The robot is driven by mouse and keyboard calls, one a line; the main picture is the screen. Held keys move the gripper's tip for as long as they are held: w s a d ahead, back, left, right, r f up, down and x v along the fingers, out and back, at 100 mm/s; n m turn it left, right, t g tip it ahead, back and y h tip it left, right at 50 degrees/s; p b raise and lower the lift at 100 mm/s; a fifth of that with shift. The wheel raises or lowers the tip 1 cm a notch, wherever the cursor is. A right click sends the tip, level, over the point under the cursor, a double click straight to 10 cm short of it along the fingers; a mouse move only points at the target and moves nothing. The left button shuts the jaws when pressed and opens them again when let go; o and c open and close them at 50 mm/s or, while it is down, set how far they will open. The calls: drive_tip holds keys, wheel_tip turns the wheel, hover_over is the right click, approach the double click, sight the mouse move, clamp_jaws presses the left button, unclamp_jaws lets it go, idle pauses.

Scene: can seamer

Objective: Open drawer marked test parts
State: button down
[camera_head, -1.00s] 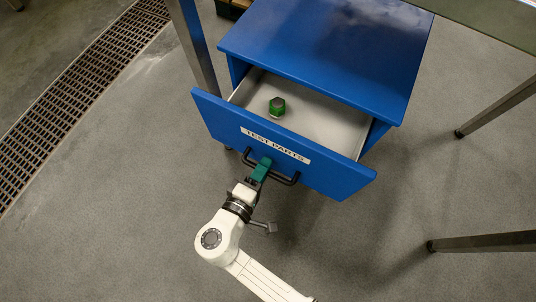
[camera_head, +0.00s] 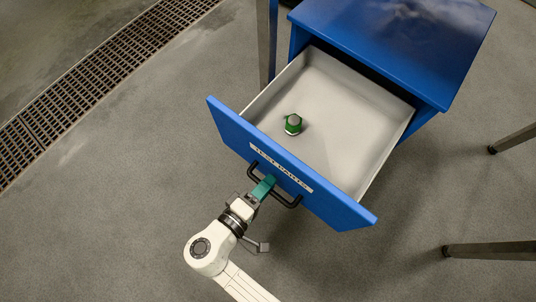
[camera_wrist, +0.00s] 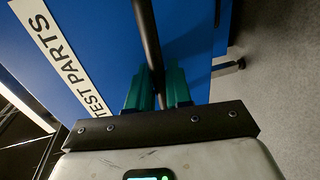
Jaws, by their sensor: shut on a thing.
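The blue drawer (camera_head: 222,122) labelled TEST PARTS stands well out of its blue cabinet (camera_head: 390,40), showing its pale inside. A small green and grey hexagonal part (camera_head: 293,124) rests on the drawer floor toward the front left. The black bar handle (camera_head: 288,201) is on the drawer front below the label. My gripper (camera_head: 266,186) has its green fingers shut on the handle. In the wrist view, the handle bar (camera_wrist: 147,35) passes between the green fingers (camera_wrist: 158,88), beside the TEST PARTS label (camera_wrist: 62,55). The fingers hide part of the bar.
A metal leg (camera_head: 265,45) stands left of the cabinet. More metal legs (camera_head: 490,251) stand at the right. A floor grate (camera_head: 70,105) runs along the upper left. The grey floor in front of the drawer is clear apart from my arm.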

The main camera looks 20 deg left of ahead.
drive_tip(key=c, duration=1.2)
unclamp_jaws()
drive_tip(key=p+v, duration=0.2)
drive_tip(key=v, duration=0.9)
drive_tip(key=shift+f, duration=0.1)
